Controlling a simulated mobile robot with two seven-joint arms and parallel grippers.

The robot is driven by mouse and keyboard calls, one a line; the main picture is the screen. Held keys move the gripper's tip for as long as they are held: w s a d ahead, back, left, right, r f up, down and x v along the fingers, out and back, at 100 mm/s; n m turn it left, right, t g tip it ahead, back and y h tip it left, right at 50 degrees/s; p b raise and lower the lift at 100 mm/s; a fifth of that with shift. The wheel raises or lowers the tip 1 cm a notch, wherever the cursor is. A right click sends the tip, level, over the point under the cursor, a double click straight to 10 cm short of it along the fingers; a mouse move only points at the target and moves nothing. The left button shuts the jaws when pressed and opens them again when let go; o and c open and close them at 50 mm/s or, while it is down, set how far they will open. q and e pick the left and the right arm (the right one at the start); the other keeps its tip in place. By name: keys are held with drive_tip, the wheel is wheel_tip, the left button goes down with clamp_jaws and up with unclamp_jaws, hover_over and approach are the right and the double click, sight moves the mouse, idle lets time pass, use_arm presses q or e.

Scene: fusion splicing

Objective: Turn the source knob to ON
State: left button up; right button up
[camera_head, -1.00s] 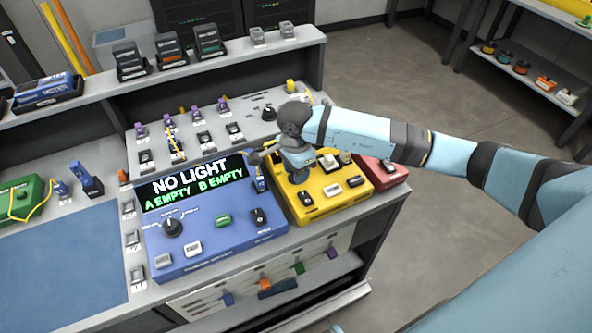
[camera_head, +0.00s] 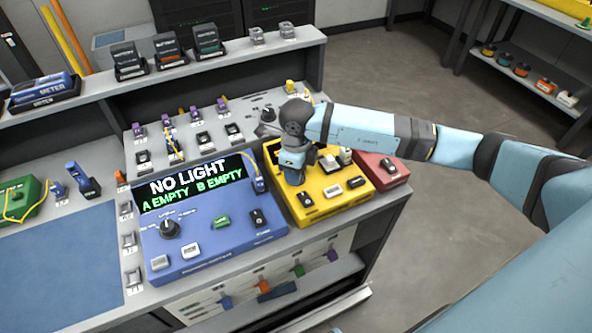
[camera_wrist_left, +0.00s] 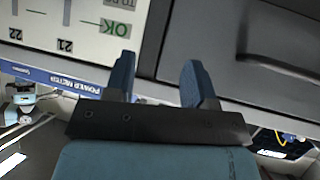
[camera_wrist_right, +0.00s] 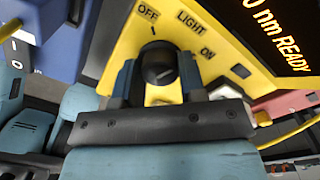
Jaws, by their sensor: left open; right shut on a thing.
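The yellow source box (camera_head: 330,205) stands right of the blue meter box on the bench. My right gripper (camera_head: 295,180) reaches down onto its left part and hides the knob in the head view. In the right wrist view the black source knob (camera_wrist_right: 158,62) sits between the fingers of my right gripper (camera_wrist_right: 158,78), which are shut on it. The labels OFF, LIGHT and ON are printed around it; I cannot tell which one the knob points at. My left gripper (camera_wrist_left: 160,78) is open and empty in the left wrist view.
The blue meter box (camera_head: 210,230) has a screen (camera_head: 195,182) reading NO LIGHT, A EMPTY, B EMPTY. A red box (camera_head: 384,172) stands right of the yellow one. Small switches and connectors line the bench behind. A blue mat (camera_head: 60,260) lies clear at left.

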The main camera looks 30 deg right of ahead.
drive_tip(key=m, duration=0.4)
drive_tip(key=shift+m, duration=0.7)
drive_tip(key=o, duration=0.6)
drive_tip(key=shift+o, duration=0.2)
drive_tip(key=shift+r, duration=0.15)
wheel_tip(320, 180, up, 14)
drive_tip(key=shift+d+f, duration=0.2)
drive_tip(key=shift+d, duration=0.1)
